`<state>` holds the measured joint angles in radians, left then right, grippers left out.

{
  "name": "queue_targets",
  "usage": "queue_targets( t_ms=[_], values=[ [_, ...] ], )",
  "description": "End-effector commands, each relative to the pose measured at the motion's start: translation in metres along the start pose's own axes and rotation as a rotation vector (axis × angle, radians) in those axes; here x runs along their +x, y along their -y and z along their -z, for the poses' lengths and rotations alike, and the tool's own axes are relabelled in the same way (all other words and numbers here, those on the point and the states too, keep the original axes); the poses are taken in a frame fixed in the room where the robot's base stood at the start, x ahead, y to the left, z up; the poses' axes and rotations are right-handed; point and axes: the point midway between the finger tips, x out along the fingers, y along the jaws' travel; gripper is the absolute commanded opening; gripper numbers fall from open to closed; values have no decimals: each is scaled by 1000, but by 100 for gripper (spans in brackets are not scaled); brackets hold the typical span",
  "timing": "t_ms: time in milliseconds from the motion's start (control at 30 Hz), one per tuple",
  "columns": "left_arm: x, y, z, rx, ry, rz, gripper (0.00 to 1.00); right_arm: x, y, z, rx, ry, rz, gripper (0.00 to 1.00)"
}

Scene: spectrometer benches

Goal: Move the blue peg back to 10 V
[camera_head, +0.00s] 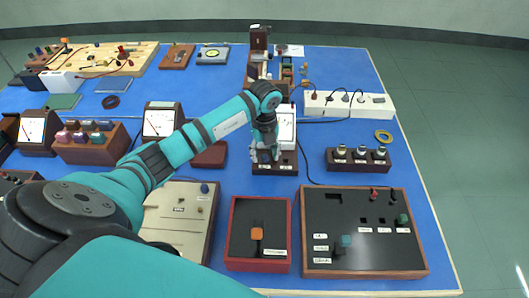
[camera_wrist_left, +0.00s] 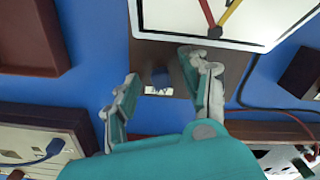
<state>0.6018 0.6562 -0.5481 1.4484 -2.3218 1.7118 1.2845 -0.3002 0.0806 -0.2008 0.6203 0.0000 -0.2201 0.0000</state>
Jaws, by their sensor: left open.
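My left gripper (camera_head: 264,153) is in the middle of the head view, over the wooden base (camera_head: 286,168) of a meter with a white dial face (camera_head: 286,127). In the left wrist view the left gripper (camera_wrist_left: 160,85) is open, its two fingers apart. A small dark blue peg (camera_wrist_left: 160,78) shows between the fingers, on the brown base beside a white label (camera_wrist_left: 158,91). The label text is too small to read. The gripper hides much of the peg in the head view. My right gripper does not show.
A red-sided box with an orange-handled lever (camera_head: 257,234) and a wide black panel (camera_head: 363,222) stand in front. A beige panel has a blue knob (camera_head: 204,188). A dark block with several sockets (camera_head: 358,160) stands right. Thin cables cross the blue mat.

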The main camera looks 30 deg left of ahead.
Motion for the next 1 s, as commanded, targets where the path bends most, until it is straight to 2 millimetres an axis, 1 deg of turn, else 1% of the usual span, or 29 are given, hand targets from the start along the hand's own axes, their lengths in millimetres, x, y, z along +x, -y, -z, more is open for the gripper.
queue_targets(
  t_ms=[167, 267, 367, 600, 700, 833, 1000],
  values=[
    [-2, 0, 0, 0, 1, 1, 46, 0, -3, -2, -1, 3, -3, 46],
    [-12, 1, -1, 0, 2, 3, 46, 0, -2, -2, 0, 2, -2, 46],
    [-30, 1, -1, 1, 4, 4, 46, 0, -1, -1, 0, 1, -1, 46],
    [-82, 1, -1, 1, 3, 3, 46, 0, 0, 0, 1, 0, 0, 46],
    [-99, 0, -1, 0, 3, 2, 46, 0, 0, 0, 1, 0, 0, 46],
    [-113, 0, 0, 0, 1, 0, 46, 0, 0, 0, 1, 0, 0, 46],
    [-120, 0, 0, 0, 0, 0, 46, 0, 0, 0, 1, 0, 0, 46]
  ],
)
